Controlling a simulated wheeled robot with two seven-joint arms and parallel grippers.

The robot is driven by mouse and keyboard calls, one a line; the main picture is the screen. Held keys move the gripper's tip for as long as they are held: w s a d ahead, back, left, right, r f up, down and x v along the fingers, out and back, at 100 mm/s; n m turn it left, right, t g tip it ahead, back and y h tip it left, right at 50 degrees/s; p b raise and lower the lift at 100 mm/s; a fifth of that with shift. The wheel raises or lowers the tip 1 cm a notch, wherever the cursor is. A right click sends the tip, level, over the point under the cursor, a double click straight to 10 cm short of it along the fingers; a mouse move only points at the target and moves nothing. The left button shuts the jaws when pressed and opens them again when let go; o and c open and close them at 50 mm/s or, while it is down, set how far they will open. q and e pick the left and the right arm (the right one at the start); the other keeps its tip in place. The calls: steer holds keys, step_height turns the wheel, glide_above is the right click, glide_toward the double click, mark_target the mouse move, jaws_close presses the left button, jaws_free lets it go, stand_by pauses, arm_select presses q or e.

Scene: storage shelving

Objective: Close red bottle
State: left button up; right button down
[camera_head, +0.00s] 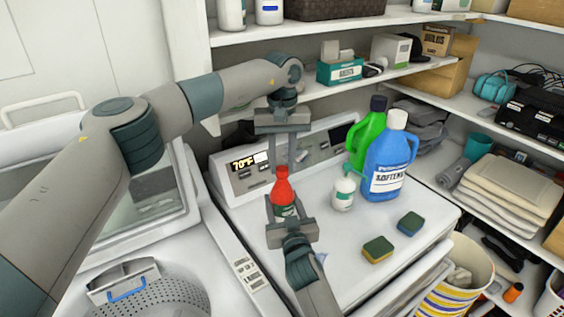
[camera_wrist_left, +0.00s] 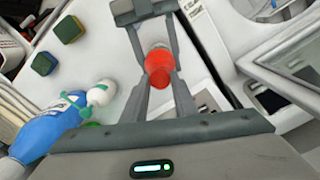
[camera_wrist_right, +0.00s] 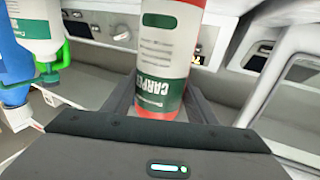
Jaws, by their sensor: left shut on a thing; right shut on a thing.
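The red bottle (camera_head: 284,193) stands upright on top of the white machine, with a red cap at its top and a green and white label. My left gripper (camera_head: 281,168) comes down from above, and its fingers are shut on the red cap (camera_wrist_left: 159,62). In the right wrist view the bottle's label (camera_wrist_right: 165,60) fills the space between the fingers (camera_wrist_right: 157,100). The bottle's neck, where cap and body meet, is not clear in these frames.
A small white bottle (camera_head: 343,193), a blue softener jug (camera_head: 385,165) and a green jug (camera_head: 365,135) stand right of the red bottle. Two sponges (camera_head: 378,249) (camera_head: 410,223) lie at the front right. The control panel (camera_head: 240,172) rises behind, with shelves above.

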arm_select(q)
steer(key=m, duration=0.4)
steer(key=shift+m, duration=0.3)
steer(key=m, duration=0.3)
steer(key=o, duration=1)
steer(key=shift+r, duration=2.25)
steer(key=shift+c, duration=0.2)
